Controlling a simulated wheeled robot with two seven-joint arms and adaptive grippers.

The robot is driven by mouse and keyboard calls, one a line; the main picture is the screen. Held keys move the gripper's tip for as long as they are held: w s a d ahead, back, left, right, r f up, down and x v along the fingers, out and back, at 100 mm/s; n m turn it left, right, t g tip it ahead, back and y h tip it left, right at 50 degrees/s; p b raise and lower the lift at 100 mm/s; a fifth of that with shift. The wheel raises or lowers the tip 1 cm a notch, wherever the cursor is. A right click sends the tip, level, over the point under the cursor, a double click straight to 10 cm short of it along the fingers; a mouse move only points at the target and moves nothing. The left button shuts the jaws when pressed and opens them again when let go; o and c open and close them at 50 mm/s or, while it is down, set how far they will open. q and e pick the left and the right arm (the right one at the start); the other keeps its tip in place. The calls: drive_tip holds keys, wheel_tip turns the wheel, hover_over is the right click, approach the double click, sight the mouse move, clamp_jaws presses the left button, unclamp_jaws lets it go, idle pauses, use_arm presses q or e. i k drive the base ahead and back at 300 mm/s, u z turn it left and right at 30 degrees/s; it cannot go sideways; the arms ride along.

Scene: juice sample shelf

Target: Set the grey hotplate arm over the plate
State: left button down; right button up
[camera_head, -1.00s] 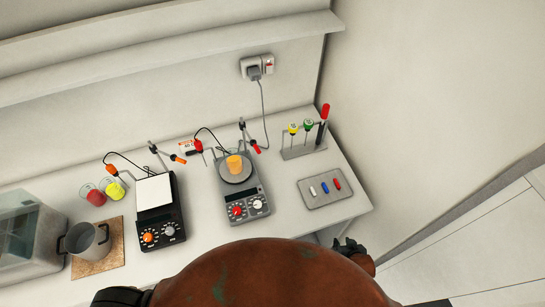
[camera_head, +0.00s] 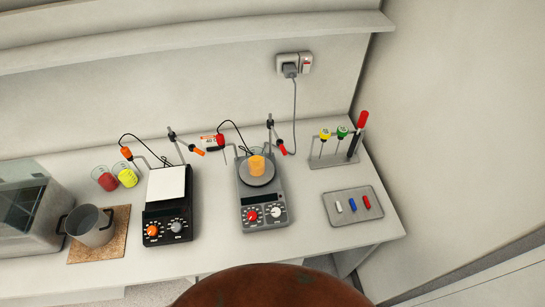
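The grey hotplate (camera_head: 264,213) stands on the bench at the middle, with a round plate (camera_head: 249,180) and two knobs on its front. An orange cylinder, perhaps a beaker of juice (camera_head: 257,165), stands on the plate. A thin upright stand behind the plate carries an arm with a red-orange end (camera_head: 282,149), which points to the right, beside the plate and not over it. A red-capped probe (camera_head: 220,141) with a black cable is at the left of the plate. Neither of my grippers is in view.
A black hotplate (camera_head: 165,209) with a white square top stands to the left. Beyond it are red (camera_head: 107,182) and yellow (camera_head: 128,178) beakers, a pot (camera_head: 92,227) on a cork mat and a clear box. At right are a screwdriver rack (camera_head: 333,160) and a tray (camera_head: 352,190) with small bars.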

sight(278, 140)
drive_tip(key=u, duration=1.65)
drive_tip(key=k, duration=0.75)
drive_tip(key=z, duration=1.7)
